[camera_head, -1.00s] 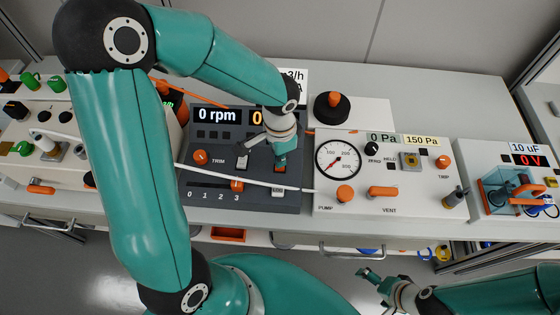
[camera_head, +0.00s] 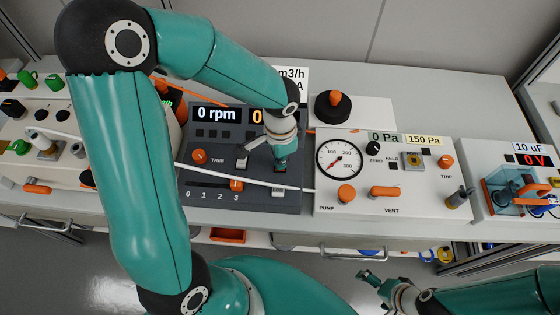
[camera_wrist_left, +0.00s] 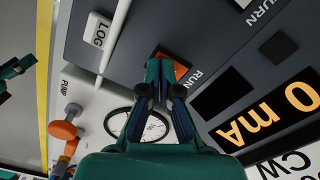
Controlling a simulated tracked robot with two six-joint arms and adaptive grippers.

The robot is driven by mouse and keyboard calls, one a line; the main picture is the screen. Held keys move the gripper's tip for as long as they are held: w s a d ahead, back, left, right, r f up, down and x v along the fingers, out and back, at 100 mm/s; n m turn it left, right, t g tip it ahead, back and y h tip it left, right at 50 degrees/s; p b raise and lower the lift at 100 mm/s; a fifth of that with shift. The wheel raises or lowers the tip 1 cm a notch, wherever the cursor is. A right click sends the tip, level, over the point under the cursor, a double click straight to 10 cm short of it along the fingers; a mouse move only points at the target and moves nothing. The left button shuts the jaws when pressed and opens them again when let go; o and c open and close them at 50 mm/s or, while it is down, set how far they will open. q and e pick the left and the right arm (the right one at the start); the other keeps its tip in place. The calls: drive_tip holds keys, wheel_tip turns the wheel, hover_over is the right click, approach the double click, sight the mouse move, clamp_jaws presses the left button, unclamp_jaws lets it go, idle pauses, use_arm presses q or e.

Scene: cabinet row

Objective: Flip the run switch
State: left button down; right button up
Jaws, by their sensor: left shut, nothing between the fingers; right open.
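The run switch (camera_wrist_left: 181,70) is an orange-red rocker beside a RUN label in the left wrist view, set in a dark grey control panel (camera_head: 208,178). The fingertips of my left gripper (camera_wrist_left: 160,66) are shut and empty and overlap the switch's left part. Whether they touch it I cannot tell. In the head view my left gripper (camera_head: 282,163) points down over the panel's right side and hides the switch. My right gripper (camera_head: 369,277) is open and empty, low in front of the counter, away from the panel.
A white cable (camera_head: 225,177) crosses the panel's front, close to my left gripper. A white LOG switch (camera_wrist_left: 98,30) is nearby. To the right stands a white gauge panel (camera_head: 330,202) with orange knobs. The display (camera_head: 215,114) reads 0 rpm.

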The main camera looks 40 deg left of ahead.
use_arm(q)
drive_tip(key=shift+f, duration=0.3)
drive_tip(key=shift+r+p, duration=2.45)
drive_tip(key=shift+r, duration=1.1)
drive_tip(key=shift+s, duration=0.1)
